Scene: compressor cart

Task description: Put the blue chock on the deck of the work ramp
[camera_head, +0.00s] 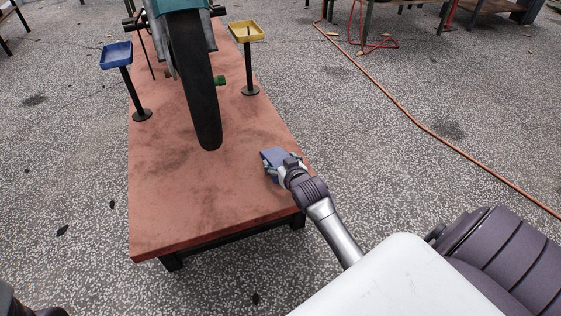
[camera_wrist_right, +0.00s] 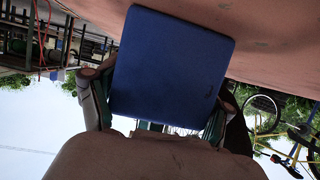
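The blue chock (camera_head: 272,154) is at the right side of the work ramp's reddish deck (camera_head: 180,205), near its front right corner. My right gripper (camera_head: 283,168) is around it, with a finger on each side. In the right wrist view the blue chock (camera_wrist_right: 170,70) fills the middle between the two fingers of my right gripper (camera_wrist_right: 158,105), and the deck (camera_wrist_right: 275,40) spans the top. I cannot tell whether the chock touches the deck. My left gripper is not in view.
A wheel with a dark tyre (camera_head: 194,85) stands on the deck's middle. A blue tray (camera_head: 116,55) and a yellow tray (camera_head: 246,31) stand on posts either side. The deck's front part is bare. An orange hose (camera_head: 400,105) lies on the floor at right.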

